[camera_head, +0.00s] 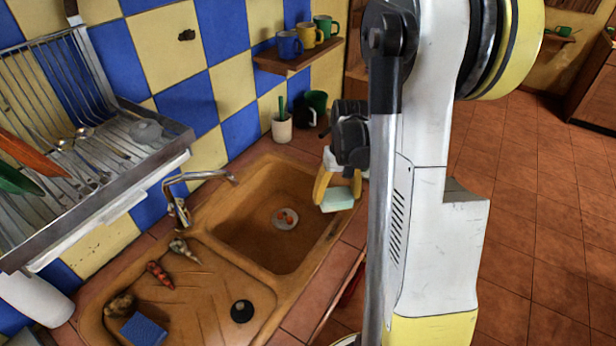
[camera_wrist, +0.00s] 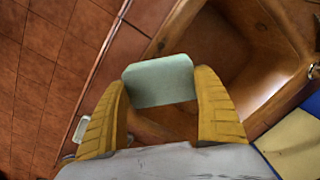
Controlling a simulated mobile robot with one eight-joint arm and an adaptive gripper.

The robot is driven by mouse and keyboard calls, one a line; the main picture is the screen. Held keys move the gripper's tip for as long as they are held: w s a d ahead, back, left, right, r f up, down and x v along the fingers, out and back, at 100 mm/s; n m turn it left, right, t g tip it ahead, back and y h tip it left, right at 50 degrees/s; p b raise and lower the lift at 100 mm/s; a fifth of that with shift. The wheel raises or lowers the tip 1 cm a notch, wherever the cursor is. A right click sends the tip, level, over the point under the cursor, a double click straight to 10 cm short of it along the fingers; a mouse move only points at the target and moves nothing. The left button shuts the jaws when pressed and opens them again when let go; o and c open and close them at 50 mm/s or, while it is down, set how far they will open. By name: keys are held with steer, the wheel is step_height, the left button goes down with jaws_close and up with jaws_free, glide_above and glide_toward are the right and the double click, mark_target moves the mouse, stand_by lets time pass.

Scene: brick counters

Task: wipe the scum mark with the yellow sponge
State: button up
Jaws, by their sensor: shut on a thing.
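My gripper (camera_head: 338,192) has yellow fingers and is shut on a pale green, sponge-like block (camera_head: 337,201), held over the right rim of the brown sink (camera_head: 228,207). In the wrist view, the fingers (camera_wrist: 160,98) press on both sides of this block (camera_wrist: 158,80), and the sink basin (camera_wrist: 232,52) lies beyond it. I see no yellow on the block, so I cannot tell whether it is the yellow sponge. I cannot make out a scum mark in either view. My arm hides part of the counter on the right.
A metal tap (camera_head: 180,200) stands on the sink's wall side. A blue block (camera_head: 143,329), a dark round plug (camera_head: 242,311) and several small items lie on the drainboard (camera_head: 205,300). A dish rack (camera_head: 110,140) hangs at left. A white cup (camera_head: 282,129) stands behind the sink.

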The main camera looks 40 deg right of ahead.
mark_target(347, 200)
steer(key=s, duration=0.1)
steer(key=s+d+r, duration=0.1)
steer(key=shift+s+h, duration=0.3)
steer(key=shift+s+d+f, duration=0.1)
steer(key=shift+s+f, duration=0.05)
steer(key=shift+s, duration=0.05)
steer(key=shift+w+f+b, duration=0.1)
steer(key=shift+f+b, duration=1.5)
steer(key=shift+f, duration=0.8)
